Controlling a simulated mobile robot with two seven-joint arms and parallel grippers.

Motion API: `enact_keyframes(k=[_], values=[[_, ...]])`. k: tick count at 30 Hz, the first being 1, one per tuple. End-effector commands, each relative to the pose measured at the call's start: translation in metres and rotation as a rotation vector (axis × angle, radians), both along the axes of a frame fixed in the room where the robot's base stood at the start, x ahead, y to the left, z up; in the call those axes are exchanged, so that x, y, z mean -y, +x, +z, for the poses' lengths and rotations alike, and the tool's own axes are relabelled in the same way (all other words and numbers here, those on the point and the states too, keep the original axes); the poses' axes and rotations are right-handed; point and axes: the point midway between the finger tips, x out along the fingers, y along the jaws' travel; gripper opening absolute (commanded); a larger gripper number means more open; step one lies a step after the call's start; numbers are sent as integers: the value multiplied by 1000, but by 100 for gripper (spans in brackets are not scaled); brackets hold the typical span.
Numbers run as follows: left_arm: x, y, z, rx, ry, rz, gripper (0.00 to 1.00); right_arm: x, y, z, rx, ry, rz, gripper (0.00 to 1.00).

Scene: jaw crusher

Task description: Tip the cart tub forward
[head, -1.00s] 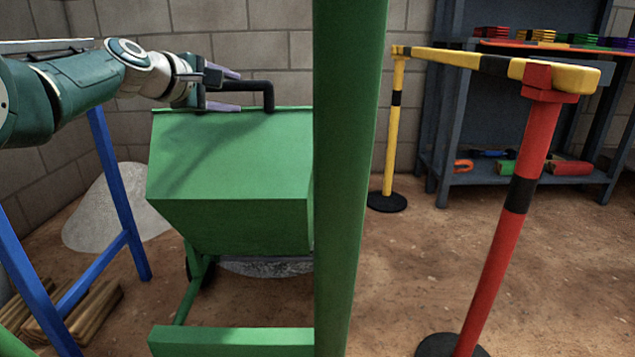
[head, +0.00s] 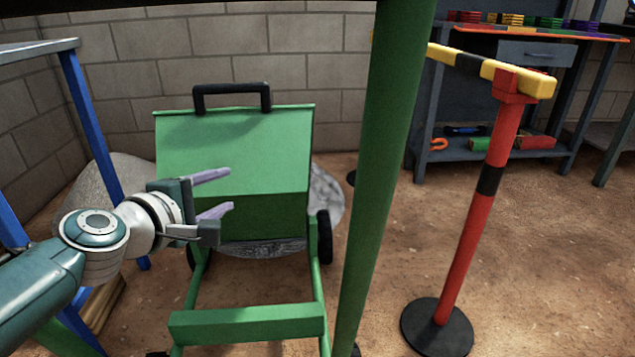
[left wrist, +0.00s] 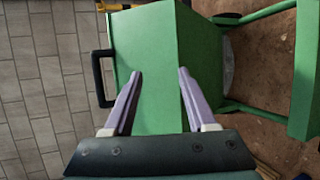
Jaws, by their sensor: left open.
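The green cart tub (head: 235,150) sits tilted on a green wheeled frame (head: 248,323), with a black handle (head: 232,92) along its top edge. The tub (left wrist: 150,45) and handle (left wrist: 97,78) also show in the left wrist view. My left gripper (head: 231,190) is open and empty, its two pale purple fingers apart in front of the tub's near side, below the handle. In the left wrist view its fingertips (left wrist: 160,73) overlap the tub; I cannot tell whether they touch it. My right gripper is not in view.
A thick green post (head: 386,160) stands right of the cart. A red post (head: 482,190) carries a yellow-black barrier bar (head: 485,68). Blue legs (head: 88,125) stand at left. A grey heap (head: 328,192) lies behind the cart, near a block wall (head: 340,70).

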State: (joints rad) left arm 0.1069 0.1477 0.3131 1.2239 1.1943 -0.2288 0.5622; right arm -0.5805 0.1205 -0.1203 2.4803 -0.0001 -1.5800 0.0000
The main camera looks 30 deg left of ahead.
Motion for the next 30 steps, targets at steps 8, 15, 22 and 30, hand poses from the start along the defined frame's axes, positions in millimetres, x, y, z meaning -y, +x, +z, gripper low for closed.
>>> enact_keyframes(k=[8, 15, 22, 30], values=[[16, -21, -28, 0, -1, -1, 57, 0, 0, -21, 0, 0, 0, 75], [18, -24, -29, 0, -1, 0, 57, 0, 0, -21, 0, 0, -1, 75], [18, -24, -29, 0, -1, -1, 57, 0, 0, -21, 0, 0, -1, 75], [18, -24, -29, -1, 0, -1, 57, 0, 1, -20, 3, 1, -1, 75]])
